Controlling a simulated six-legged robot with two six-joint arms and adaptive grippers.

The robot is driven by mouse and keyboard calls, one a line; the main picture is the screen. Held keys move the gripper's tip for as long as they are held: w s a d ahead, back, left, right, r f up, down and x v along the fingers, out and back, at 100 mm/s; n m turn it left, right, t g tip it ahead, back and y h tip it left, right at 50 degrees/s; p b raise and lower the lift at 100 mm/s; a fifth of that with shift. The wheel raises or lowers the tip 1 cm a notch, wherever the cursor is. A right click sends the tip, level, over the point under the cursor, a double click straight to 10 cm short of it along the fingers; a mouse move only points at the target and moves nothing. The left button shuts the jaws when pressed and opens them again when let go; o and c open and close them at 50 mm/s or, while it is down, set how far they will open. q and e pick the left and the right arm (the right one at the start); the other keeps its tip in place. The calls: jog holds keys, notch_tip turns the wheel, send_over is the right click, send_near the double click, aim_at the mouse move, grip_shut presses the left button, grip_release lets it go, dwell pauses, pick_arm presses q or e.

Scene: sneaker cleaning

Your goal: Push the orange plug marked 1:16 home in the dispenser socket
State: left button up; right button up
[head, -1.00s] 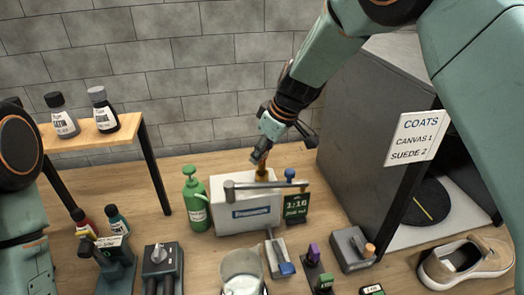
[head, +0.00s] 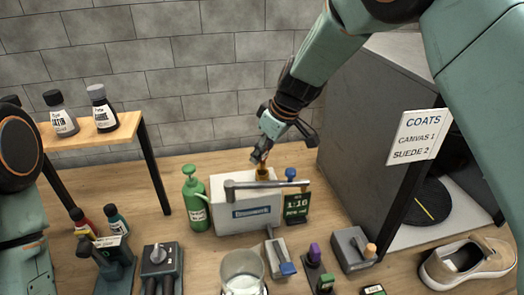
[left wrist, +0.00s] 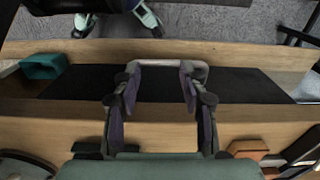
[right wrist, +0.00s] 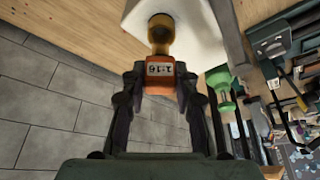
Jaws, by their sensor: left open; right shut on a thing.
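The orange plug (right wrist: 160,72) marked 1:16 is between the fingers of my right gripper (right wrist: 160,88), which is shut on it. Its amber lower end (right wrist: 161,30) meets the top of the white dispenser (right wrist: 195,30). In the head view the plug (head: 262,172) stands roughly upright at the top of the white dispenser (head: 240,211), below my right gripper (head: 260,157). How deep it sits in the socket cannot be told. My left gripper (left wrist: 155,95) is open and empty, over a dark mat (left wrist: 240,84) by a wooden edge.
A green pump bottle (head: 196,200) stands left of the dispenser. A grey pipe (head: 265,184) crosses its front. A 1:16 sign (head: 297,206) and a blue-topped part (head: 291,174) are at its right. A glass beaker (head: 242,270) stands in front; a dark cabinet (head: 355,125) is right.

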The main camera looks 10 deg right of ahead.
jog(key=shift+s, duration=0.1)
jog(key=shift+f+b, duration=0.3)
jog(key=shift+f, duration=0.2)
jog(key=shift+f+b, duration=0.2)
jog(key=shift+b, duration=0.1)
jog(key=shift+f, duration=0.1)
jog(key=shift+f, duration=0.1)
jog(key=shift+r, duration=0.65)
